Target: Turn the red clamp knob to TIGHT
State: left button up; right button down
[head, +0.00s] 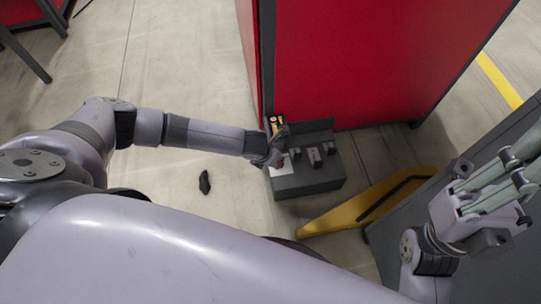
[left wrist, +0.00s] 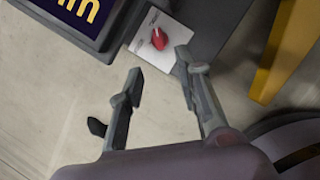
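The red clamp knob (left wrist: 159,38) sits on a white label plate (left wrist: 165,47) in the left wrist view. Its lettering is too small to read. My left gripper (left wrist: 160,68) is open, with its fingertips just short of the plate and the knob beyond the gap between them. Nothing is between the fingers.
A red cabinet (head: 365,60) stands behind the grey unit. A yellow part (head: 355,205) slopes up at its right. A small dark object (head: 204,182) lies on the bare floor to the left. A dark panel with yellow lettering (left wrist: 75,12) is close to the plate.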

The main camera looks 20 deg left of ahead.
pick_arm(q)
jog(key=shift+v, duration=1.35)
jog(key=shift+d, duration=0.1)
